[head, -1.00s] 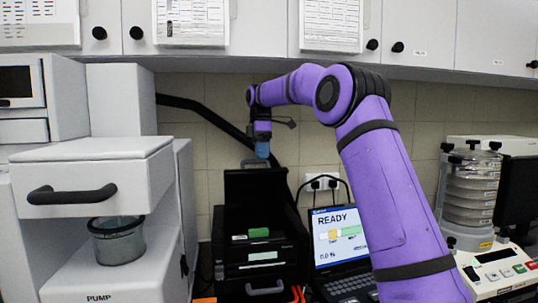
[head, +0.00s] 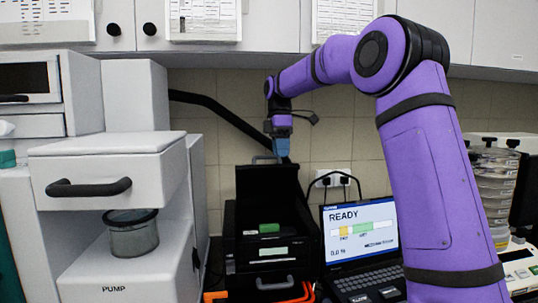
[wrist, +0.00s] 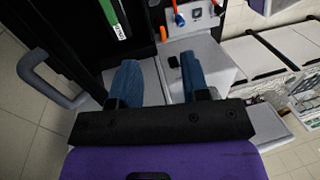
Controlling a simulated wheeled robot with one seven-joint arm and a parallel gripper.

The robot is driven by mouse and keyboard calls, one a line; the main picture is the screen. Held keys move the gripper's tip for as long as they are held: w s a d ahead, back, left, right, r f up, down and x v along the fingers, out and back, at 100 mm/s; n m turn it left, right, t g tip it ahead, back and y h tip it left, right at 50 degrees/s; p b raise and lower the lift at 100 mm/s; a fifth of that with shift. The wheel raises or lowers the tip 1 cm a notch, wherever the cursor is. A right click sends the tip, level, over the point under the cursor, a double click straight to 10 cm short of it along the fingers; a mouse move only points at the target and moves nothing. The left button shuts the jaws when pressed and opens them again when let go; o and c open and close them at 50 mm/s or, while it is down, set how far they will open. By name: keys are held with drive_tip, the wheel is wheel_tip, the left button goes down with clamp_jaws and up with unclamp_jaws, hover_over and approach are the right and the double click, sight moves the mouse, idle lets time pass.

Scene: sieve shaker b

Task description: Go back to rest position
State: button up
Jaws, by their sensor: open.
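My gripper (head: 282,146) hangs from the purple arm above the open lid of a black machine (head: 267,237) in the head view. In the wrist view my gripper (wrist: 158,80) shows two blue fingers spread apart with nothing between them. The fingertips appear close to the grey handle on the raised lid in the head view, but I cannot tell if they touch. A grey handle (wrist: 50,80) shows at the left in the wrist view, apart from the fingers.
A laptop (head: 359,238) reading READY stands right of the black machine. A white pump cabinet (head: 108,190) with a dark-rimmed container (head: 132,237) is at left. A sieve stack (head: 491,190) is at right, partly behind my arm. Wall cabinets (head: 270,25) hang above.

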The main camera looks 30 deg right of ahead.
drive_tip(key=s+a+r+m+t+h, duration=0.1)
drive_tip(key=s+a+m+t, duration=0.15)
drive_tip(key=s, duration=0.65)
drive_tip(key=s+a+r+m+t, duration=0.15)
drive_tip(key=s+a+m, duration=0.25)
drive_tip(key=s, duration=0.5)
drive_tip(key=s+f+m+t, duration=0.1)
drive_tip(key=s+f+m, duration=0.1)
drive_tip(key=s, duration=0.4)
drive_tip(key=s+a+f+m+t, duration=0.1)
drive_tip(key=s+f+m, duration=0.2)
drive_tip(key=s, duration=0.4)
drive_tip(key=s+f+m+t, duration=0.1)
drive_tip(key=s+f+m, duration=0.2)
drive_tip(key=s, duration=0.3)
drive_tip(key=shift+s+a+f, duration=0.2)
drive_tip(key=shift+f, duration=0.55)
